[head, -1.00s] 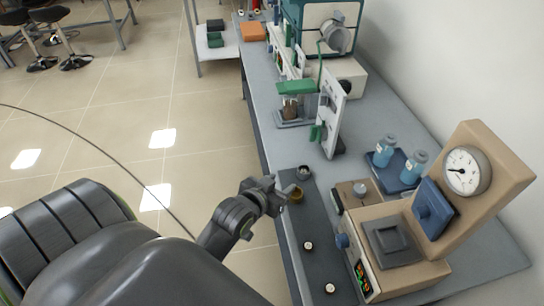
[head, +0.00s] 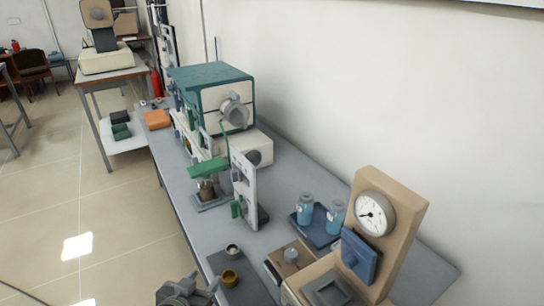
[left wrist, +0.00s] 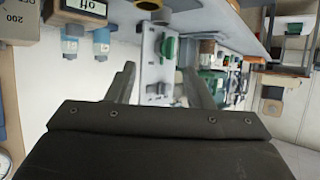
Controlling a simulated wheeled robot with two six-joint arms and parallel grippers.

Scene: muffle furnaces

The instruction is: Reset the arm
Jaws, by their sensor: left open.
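My left gripper (head: 187,290) shows at the bottom edge of the head view, beside the front-left edge of the bench (head: 262,243). In the left wrist view its two fingers (left wrist: 160,85) stand apart with nothing held between them. That view is turned upside down, with the bench along its top. My right gripper is in neither view.
A beige press with a round gauge (head: 375,213) stands at the near right. Blue bottles (head: 304,207) stand on a blue tray. A white stand (head: 243,187) and a teal furnace (head: 213,92) are farther back. A brass cup (head: 230,278) sits near the gripper.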

